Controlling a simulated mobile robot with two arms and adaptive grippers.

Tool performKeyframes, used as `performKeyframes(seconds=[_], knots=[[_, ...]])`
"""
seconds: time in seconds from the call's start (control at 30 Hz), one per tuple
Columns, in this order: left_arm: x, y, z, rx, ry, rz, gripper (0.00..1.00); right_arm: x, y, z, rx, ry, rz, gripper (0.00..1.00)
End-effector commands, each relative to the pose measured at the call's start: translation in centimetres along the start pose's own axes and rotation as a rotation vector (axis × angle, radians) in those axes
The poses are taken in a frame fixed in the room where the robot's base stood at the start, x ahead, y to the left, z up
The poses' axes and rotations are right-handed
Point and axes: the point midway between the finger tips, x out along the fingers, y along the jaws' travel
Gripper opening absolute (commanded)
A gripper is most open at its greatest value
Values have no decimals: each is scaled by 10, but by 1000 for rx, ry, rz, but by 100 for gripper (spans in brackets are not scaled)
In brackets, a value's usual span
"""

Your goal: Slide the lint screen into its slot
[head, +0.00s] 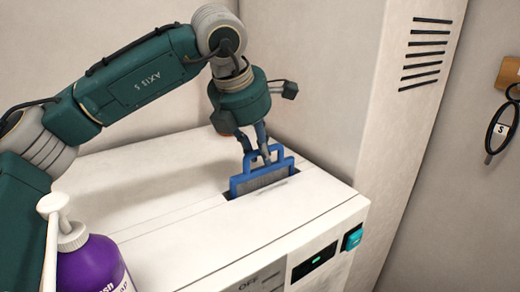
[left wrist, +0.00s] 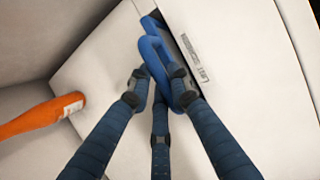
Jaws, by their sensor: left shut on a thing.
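The lint screen (head: 262,181) has a blue frame, a grey mesh and a blue loop handle. It stands upright in the slot (head: 234,196) in the white top of the machine, with its lower edge hidden in the slot and much of the mesh above the surface. My left gripper (head: 262,157) is above it, shut on the handle. In the left wrist view the fingers (left wrist: 160,90) close around the blue handle of the screen (left wrist: 151,50), beside a printed label (left wrist: 195,58). My right gripper is not in view.
A purple pump bottle (head: 90,266) stands at the front left. An orange bottle (left wrist: 42,118) lies to the left in the wrist view. The machine's front has a lit display (head: 314,262) and a teal button (head: 353,239). A vented wall panel (head: 400,100) rises behind on the right.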

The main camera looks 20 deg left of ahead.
Motion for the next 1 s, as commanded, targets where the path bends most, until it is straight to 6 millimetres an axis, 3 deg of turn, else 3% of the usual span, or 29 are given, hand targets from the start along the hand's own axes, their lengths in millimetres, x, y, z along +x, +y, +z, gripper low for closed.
performKeyframes(seconds=[0.27, 0.3, 0.4, 0.77, 1.0], knots=[[0, 0, 0, 0, -1, 0, 0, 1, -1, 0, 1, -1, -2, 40], [0, 0, 0, 0, -1, 1, 20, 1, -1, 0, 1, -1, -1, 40], [0, 0, 0, 0, -1, 0, 40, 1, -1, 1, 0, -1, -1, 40], [-3, 0, 0, 0, -1, 1, 40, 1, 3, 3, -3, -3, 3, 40], [-42, 0, 1, 0, -4, 2, 40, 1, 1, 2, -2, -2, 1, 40]])
